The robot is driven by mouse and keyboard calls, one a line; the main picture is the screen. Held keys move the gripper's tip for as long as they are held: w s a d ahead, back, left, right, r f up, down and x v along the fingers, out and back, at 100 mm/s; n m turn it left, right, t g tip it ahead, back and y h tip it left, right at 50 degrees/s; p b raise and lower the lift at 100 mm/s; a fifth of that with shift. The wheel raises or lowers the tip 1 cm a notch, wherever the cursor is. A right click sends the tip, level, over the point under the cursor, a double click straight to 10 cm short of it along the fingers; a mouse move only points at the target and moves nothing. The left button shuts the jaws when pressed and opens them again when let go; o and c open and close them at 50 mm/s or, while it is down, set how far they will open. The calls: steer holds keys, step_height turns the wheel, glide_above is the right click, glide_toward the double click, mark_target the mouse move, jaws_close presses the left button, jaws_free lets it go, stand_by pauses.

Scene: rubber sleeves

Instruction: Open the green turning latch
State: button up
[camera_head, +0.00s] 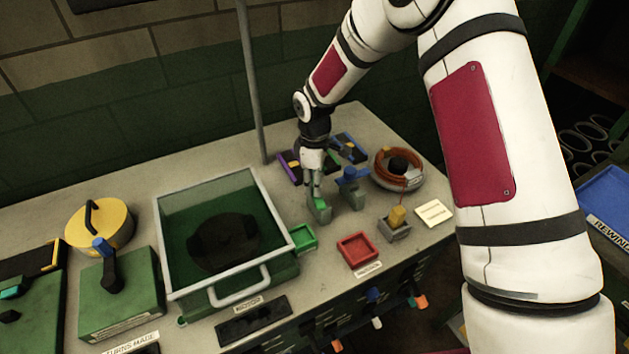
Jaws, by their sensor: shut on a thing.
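The green turning latch (321,204) is a small green knob on a grey base, standing on the bench right of the glass-topped green box. My gripper (316,193) points down from above and is shut on the green latch. The fingers cover part of the knob, so how far it is turned is hard to tell.
A blue latch (352,190) stands close to the right, and a yellow latch (397,217) stands further right. A green tray (303,238) and a red tray (374,256) lie in front. A coil of orange cable (382,177) sits behind right. A grey pole (250,85) rises behind.

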steer(key=m+b, duration=0.1)
steer(key=m, duration=0.3)
steer(key=shift+m, duration=0.3)
steer(key=m, duration=0.3)
steer(key=shift+m+b, duration=0.3)
steer(key=shift+b, duration=0.1)
steer(key=m, duration=0.3)
steer(key=shift+m, duration=0.3)
steer(key=shift+m+b, duration=0.35)
steer(key=shift+m, duration=1.55)
steer(key=o, duration=1.1)
steer(key=shift+o, duration=0.2)
